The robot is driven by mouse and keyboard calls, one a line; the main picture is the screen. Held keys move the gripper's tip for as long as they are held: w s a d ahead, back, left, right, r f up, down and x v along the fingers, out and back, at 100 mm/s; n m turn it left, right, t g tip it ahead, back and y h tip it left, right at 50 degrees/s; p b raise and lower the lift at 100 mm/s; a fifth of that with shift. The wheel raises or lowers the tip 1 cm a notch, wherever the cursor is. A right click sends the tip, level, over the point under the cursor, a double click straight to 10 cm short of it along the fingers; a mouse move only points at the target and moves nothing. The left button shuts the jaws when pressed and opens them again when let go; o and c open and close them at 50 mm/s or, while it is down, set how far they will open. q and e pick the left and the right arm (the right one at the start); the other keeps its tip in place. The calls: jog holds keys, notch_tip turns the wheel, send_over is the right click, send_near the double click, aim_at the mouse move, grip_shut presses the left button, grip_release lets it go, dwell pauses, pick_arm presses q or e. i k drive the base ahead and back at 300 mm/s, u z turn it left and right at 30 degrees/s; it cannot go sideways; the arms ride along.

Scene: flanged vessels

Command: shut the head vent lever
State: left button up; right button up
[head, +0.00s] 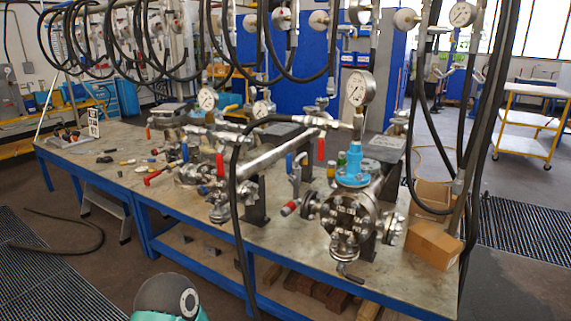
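A flanged steel vessel (352,222) with a bolted round end stands at the table's front right, with a blue fitting (354,173) on top. Several valve levers show: a red upright one (321,149), a blue one (289,163) and a red one with its tip out to the left (289,208) near this vessel. A small dark handle (350,276) hangs below its bolted end. Farther left are another red lever (220,165) and a red-tipped one (153,179). I cannot tell which is the head vent lever. Neither gripper is in view.
The blue-framed worktable (125,185) holds several flanged vessels and loose fittings. Black hoses (235,200) hang in front of it. Pressure gauges (360,88) rise above the vessels. Cardboard boxes (433,245) sit at the right corner. Floor in front is partly clear.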

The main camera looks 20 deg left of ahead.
aim_at(288, 156)
jog(key=z, duration=0.15)
jog(key=i, duration=0.2)
jog(key=z, duration=2.25)
jog(key=k, duration=0.6)
jog(key=u, duration=0.85)
jog(key=k, duration=0.75)
jog(key=u, duration=1.15)
jog(key=i, duration=1.45)
jog(key=z, duration=0.35)
